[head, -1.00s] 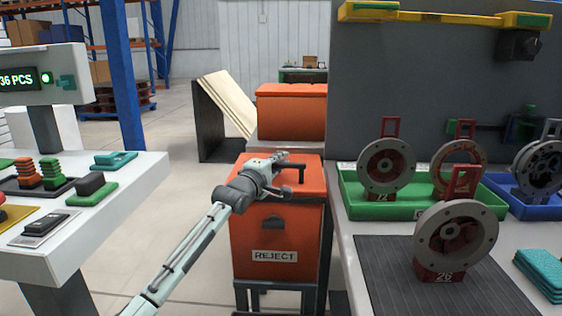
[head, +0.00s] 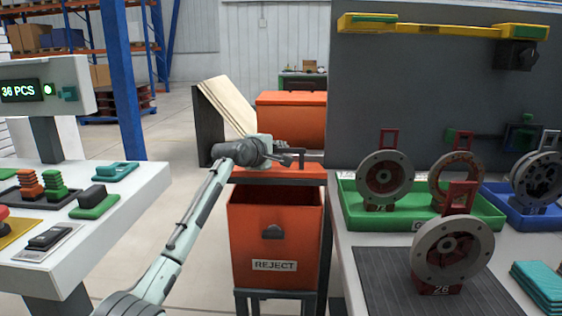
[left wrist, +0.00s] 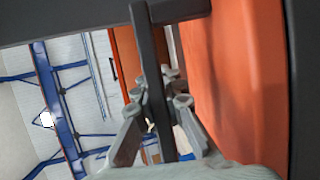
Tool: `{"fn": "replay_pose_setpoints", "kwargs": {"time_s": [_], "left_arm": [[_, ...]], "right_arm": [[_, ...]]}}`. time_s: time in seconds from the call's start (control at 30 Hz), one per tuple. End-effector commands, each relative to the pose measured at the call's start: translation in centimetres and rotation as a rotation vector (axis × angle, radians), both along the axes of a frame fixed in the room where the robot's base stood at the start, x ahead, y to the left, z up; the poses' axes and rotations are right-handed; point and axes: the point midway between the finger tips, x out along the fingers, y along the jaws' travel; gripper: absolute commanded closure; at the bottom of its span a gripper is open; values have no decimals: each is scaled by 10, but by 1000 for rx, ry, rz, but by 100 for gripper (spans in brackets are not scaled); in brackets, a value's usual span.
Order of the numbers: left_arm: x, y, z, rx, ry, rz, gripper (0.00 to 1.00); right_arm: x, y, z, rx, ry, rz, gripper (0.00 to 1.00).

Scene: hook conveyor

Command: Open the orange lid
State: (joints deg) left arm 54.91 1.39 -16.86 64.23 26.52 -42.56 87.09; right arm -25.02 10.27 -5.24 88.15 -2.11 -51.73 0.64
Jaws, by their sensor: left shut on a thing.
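The orange reject bin (head: 250,240) stands in the middle of the head view. My left gripper (head: 287,158) is at the lid's dark handle (head: 301,154). In the left wrist view, the fingers of my left gripper (left wrist: 160,112) are shut around the handle bar (left wrist: 149,65), with the orange lid surface (left wrist: 235,80) close on the right. The bin's contents are not visible. My right gripper is not in view.
A second orange bin (head: 292,118) stands behind. A white control desk (head: 130,205) is at the left. At the right, a workbench holds a green tray (head: 409,221), a blue tray (head: 525,207) and round metal parts (head: 452,248). Open floor lies left of the bin.

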Motion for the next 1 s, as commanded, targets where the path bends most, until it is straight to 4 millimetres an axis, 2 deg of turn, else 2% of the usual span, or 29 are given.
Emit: {"fn": "replay_pose_setpoints", "kwargs": {"time_s": [0.03,0.3,1.0], "left_arm": [[6,-2,12,-5,30,-2,100],[23,-1,30,1,164,-1,100],[46,0,49,1,315,0,100]], "right_arm": [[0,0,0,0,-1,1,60],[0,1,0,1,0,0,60],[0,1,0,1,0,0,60]]}}
